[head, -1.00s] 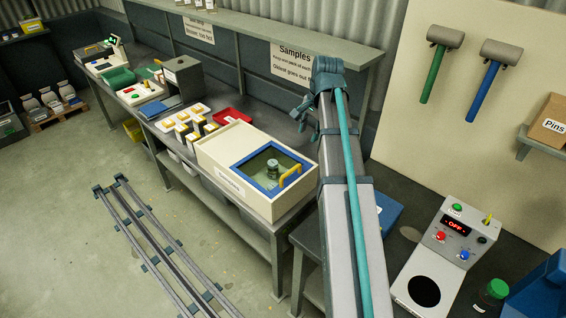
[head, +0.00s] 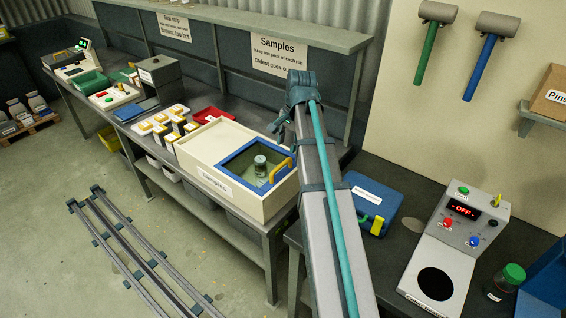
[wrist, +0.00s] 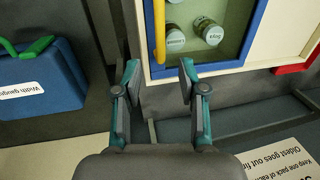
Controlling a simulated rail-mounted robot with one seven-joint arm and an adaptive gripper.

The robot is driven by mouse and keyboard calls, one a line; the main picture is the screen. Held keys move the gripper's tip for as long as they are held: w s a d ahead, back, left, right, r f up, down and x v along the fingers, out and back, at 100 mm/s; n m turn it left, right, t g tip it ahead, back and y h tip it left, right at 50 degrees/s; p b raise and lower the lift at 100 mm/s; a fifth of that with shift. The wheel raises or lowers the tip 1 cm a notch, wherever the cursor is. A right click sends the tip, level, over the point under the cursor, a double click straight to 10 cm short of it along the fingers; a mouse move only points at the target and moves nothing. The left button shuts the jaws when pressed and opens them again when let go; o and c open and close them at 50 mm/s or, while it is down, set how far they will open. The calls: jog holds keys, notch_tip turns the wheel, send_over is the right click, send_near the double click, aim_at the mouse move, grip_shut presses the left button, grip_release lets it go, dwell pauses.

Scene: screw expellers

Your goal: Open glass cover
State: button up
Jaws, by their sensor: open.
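The glass cover (head: 256,165) is a blue-framed pane, lying flat on the cream samples box (head: 207,172), with a yellow handle (head: 280,169) at its right side. The cover also shows at the top of the wrist view (wrist: 205,68), with the yellow handle (wrist: 159,32) near its left edge. Jars (wrist: 207,31) show through the pane. My gripper (head: 279,124) is above and behind the box in the head view. In the wrist view my gripper (wrist: 158,72) is open and empty, its fingertips apart, with the handle ahead between their lines. They do not visibly touch it.
A red tray (head: 211,115) and several yellow-topped packs (head: 160,130) stand beside the box. A shelf (head: 240,30) runs behind the bench.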

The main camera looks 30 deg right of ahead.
aim_at(283, 164)
jog(key=f, duration=0.3)
jog(key=w+f+p, duration=0.1)
jog(key=f, duration=0.2)
jog(key=f+p, duration=0.1)
jog(key=f, duration=0.2)
jog(key=shift+w+a, duration=0.3)
jog(key=shift+a, duration=0.1)
grip_shut()
